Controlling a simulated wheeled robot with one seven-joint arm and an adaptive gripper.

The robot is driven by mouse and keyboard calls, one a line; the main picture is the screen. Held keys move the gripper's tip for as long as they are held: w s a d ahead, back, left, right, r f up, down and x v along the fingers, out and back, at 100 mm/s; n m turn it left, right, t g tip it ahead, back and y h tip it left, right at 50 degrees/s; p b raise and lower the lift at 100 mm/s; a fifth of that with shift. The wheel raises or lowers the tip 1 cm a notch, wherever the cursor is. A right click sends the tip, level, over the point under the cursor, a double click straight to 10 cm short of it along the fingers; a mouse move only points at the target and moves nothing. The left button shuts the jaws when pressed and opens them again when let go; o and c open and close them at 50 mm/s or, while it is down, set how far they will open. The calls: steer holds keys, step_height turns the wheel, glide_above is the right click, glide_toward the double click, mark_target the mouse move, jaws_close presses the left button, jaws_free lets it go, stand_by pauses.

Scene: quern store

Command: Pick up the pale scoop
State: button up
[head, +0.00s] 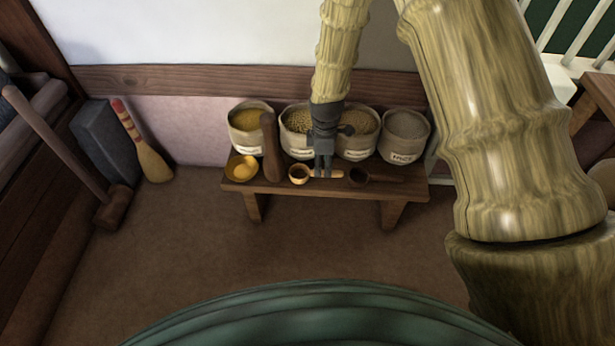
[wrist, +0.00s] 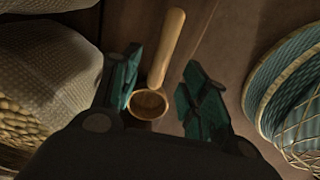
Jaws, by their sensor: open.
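The pale scoop (head: 299,174) lies on the low wooden bench, its round bowl to the left and its light handle pointing right in the head view. My gripper (head: 322,174) is over the handle and hides part of it. In the wrist view, the pale scoop (wrist: 169,48) lies between the two spread fingers of my open gripper (wrist: 163,84). Its bowl is close to the left finger; I cannot tell whether they touch. The right finger is clearly apart from it. A similar dark scoop (head: 359,177) lies to the right on the bench.
Several filled cloth sacks (head: 405,136) stand along the back of the bench (head: 310,190). A yellow bowl (head: 241,168) and an upright brown wooden piece (head: 271,150) are left of the scoop. A mallet (head: 111,208) and brush (head: 150,158) lean at the left. The floor in front is clear.

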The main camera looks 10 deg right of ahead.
mark_target(323, 171)
step_height(323, 171, down, 5)
steer(key=shift+r+b, duration=0.1)
steer(key=shift+b, duration=1.05)
steer(key=shift+c, duration=0.4)
jaws_close()
